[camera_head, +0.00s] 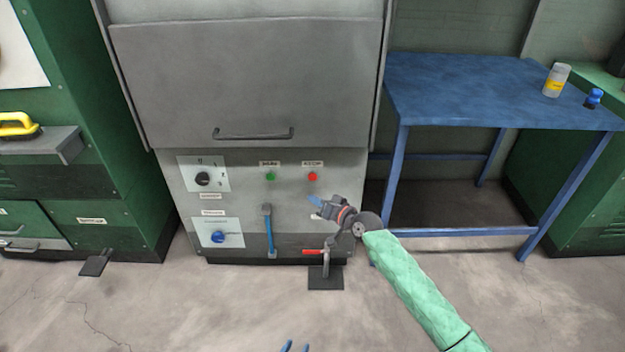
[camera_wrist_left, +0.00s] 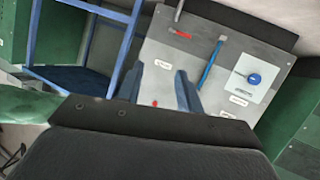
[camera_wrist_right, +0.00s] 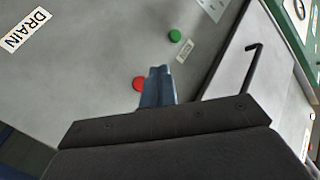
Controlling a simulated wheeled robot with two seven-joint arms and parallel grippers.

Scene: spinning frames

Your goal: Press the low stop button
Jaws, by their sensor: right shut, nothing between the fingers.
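The red stop button (camera_head: 312,176) is on the grey machine's lower front panel, under a small label. It also shows in the right wrist view (camera_wrist_right: 138,84), just left of the fingertips and partly beside them, and in the left wrist view (camera_wrist_left: 155,104). My right gripper (camera_head: 315,203) is shut and empty, a little below the button in the head view; I cannot tell whether it touches the panel. My left gripper (camera_head: 294,346) is low at the bottom edge of the head view. Its fingers are apart and empty in the left wrist view (camera_wrist_left: 158,88).
A green button (camera_head: 270,176) sits left of the red one. A black knob (camera_head: 203,179), a blue knob (camera_head: 218,237), a blue lever (camera_head: 269,230) and a red-handled lever (camera_head: 315,252) are on the panel. A blue table (camera_head: 470,85) stands at the right.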

